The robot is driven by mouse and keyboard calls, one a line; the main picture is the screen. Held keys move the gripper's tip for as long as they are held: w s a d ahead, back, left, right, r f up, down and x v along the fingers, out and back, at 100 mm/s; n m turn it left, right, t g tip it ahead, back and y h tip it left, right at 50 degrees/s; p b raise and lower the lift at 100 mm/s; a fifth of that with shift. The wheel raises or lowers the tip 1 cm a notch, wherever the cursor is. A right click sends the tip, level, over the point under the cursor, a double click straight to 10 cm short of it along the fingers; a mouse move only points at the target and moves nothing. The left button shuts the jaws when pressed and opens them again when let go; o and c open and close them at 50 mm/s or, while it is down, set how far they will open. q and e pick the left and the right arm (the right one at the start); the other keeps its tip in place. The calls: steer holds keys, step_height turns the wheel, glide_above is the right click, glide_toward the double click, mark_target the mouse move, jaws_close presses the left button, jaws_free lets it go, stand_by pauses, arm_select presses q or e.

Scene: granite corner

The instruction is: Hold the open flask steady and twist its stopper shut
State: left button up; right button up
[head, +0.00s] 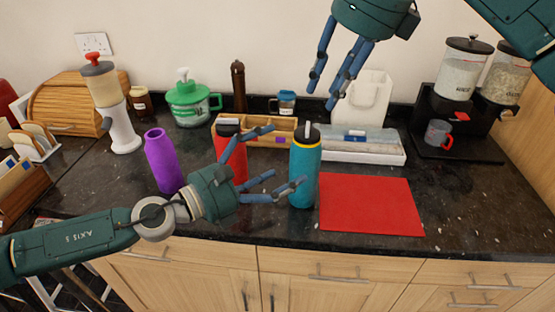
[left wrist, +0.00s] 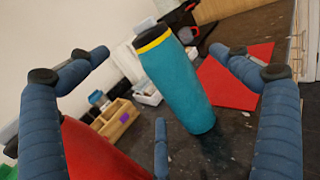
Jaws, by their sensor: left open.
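A teal flask (head: 305,172) with a yellow ring and a black looped stopper (head: 311,133) stands upright on the dark counter, left of the red mat (head: 372,205). My left gripper (head: 284,158) is open, its fingers reaching toward the flask from the left. In the left wrist view the teal flask (left wrist: 178,85) shows between the spread fingers, with a gap on both sides. My right gripper (head: 326,92) hangs open and empty above and behind the teal flask. A red flask (head: 238,162) with a black stopper stands partly hidden behind my left gripper.
A purple flask (head: 162,162) stands left of my left gripper. A wooden box (head: 268,134) and a white tray (head: 365,151) lie behind the flasks. A black dispenser stand (head: 440,105) is at the right. The counter right of the mat is clear.

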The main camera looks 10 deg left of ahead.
mark_target(299, 174)
arm_select(q)
steer(key=shift+w+a+f, duration=0.15)
steer(key=shift+f, duration=1.55)
steer(key=shift+w+a+f, duration=0.15)
steer(key=shift+f, duration=1.5)
steer(key=shift+d+f, duration=0.15)
steer(key=shift+f, duration=0.45)
steer(key=x, duration=0.6)
steer(key=shift+w+d+r, duration=0.1)
steer(key=shift+w+d, duration=0.1)
steer(key=shift+d, duration=0.05)
steer(key=shift+w+d, duration=0.2)
steer(key=shift+w, duration=0.05)
